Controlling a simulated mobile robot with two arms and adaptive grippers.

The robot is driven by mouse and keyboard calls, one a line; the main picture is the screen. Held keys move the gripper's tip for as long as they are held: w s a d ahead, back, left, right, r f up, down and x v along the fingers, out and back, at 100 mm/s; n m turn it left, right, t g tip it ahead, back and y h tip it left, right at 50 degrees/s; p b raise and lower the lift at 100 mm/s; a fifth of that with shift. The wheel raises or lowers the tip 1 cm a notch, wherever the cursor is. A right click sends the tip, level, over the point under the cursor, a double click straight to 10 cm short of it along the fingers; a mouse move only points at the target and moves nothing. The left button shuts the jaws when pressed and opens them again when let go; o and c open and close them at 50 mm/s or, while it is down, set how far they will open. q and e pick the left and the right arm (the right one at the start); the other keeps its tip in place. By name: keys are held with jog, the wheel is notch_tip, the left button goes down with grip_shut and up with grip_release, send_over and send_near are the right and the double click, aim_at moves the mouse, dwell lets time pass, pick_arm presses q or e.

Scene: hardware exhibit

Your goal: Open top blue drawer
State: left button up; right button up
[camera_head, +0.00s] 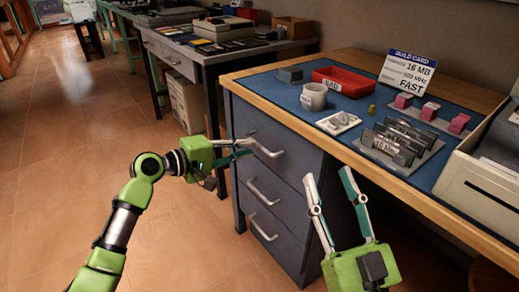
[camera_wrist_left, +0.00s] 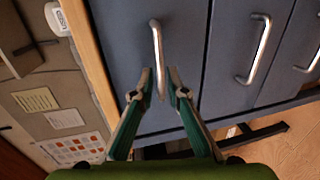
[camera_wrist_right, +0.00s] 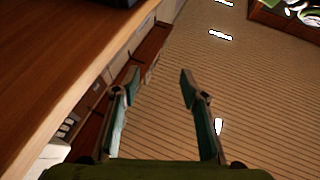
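The top blue drawer (camera_head: 289,135) is in the cabinet under the desk, and its front looks flush. Its silver bar handle (camera_head: 265,144) also shows in the left wrist view (camera_wrist_left: 157,52). My left gripper (camera_head: 250,147) is at this handle, with its fingers apart. In the left wrist view its fingertips (camera_wrist_left: 161,80) lie on either side of the handle's lower part. The gap there is narrow, and I cannot tell whether they touch it. My right gripper (camera_head: 329,176) is open and empty, in front of the desk, right of the drawers.
Two lower drawers with silver handles (camera_head: 262,191) are below. The desk top (camera_head: 285,101) holds a mug (camera_head: 314,97), a red tray (camera_head: 342,81), metal parts and a sign (camera_head: 407,75). A beige machine (camera_head: 484,180) stands at right. The tiled floor (camera_head: 60,150) at left is clear.

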aim_at(258, 146)
pick_arm(q)
jog(key=b+x, duration=0.1)
jog(key=x, duration=0.4)
jog(key=shift+w+d+f, duration=0.1)
jog(key=shift+w+d, duration=0.05)
jog(key=shift+d, duration=0.05)
pick_arm(e)
jog(key=s+r+t+y, duration=0.1)
jog(key=s+r+t, duration=0.3)
jog(key=s+r, duration=0.1)
jog(key=shift+s+d+r+y, duration=0.15)
jog(key=shift+d+r+y, duration=0.2)
jog(key=shift+r, duration=0.2)
pick_arm(q)
jog(key=shift+c, duration=0.3)
grip_shut()
